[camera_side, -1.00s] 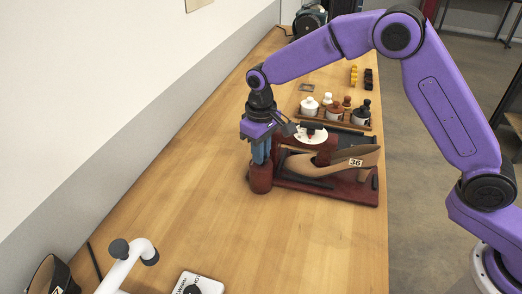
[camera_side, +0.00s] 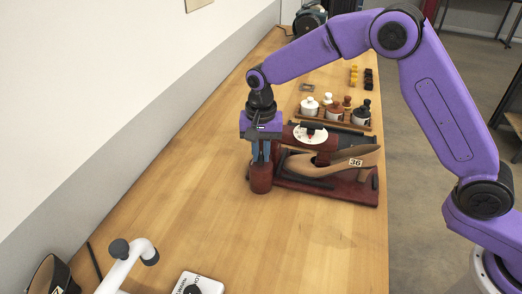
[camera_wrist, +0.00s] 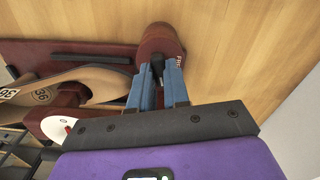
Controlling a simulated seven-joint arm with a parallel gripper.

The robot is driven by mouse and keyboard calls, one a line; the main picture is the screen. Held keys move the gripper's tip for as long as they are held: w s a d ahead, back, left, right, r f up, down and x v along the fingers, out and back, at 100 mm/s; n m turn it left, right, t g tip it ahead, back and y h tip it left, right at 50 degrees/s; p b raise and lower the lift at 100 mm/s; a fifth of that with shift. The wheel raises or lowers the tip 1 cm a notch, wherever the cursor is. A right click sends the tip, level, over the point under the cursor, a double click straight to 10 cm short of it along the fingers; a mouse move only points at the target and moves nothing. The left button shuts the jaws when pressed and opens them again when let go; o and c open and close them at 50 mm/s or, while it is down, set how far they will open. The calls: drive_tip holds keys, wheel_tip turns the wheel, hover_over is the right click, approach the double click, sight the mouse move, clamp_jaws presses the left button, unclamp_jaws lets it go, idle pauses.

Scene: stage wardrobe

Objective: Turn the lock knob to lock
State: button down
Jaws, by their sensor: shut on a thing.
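My gripper (camera_side: 261,159) points down over a dark red cylinder (camera_side: 261,180) at the left end of a shoe-stretcher stand (camera_side: 325,190). In the wrist view, my gripper's blue fingers (camera_wrist: 158,66) are shut on a small dark piece on top of the cylinder (camera_wrist: 162,40), which looks like the lock knob; the fingers hide most of it. A tan high-heeled shoe (camera_side: 332,161), tagged 36, sits on the stand. A white dial (camera_side: 305,137) is behind the shoe, just right of my gripper; its marks are too small to read.
A wooden rack of lidded pots (camera_side: 335,116) stands behind the stand. Yellow and dark small pieces (camera_side: 360,76) lie farther back. A white bent-arm device (camera_side: 135,262) and a small white box (camera_side: 197,284) are at the front. The wooden table (camera_side: 220,235) is clear between.

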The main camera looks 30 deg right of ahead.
sight(261, 155)
drive_tip(key=shift+r+m, duration=0.1)
drive_tip(key=shift+m, duration=1.3)
drive_tip(key=c, duration=1.1)
unclamp_jaws()
wheel_tip(261, 155, up, 17)
drive_tip(key=shift+r, duration=0.2)
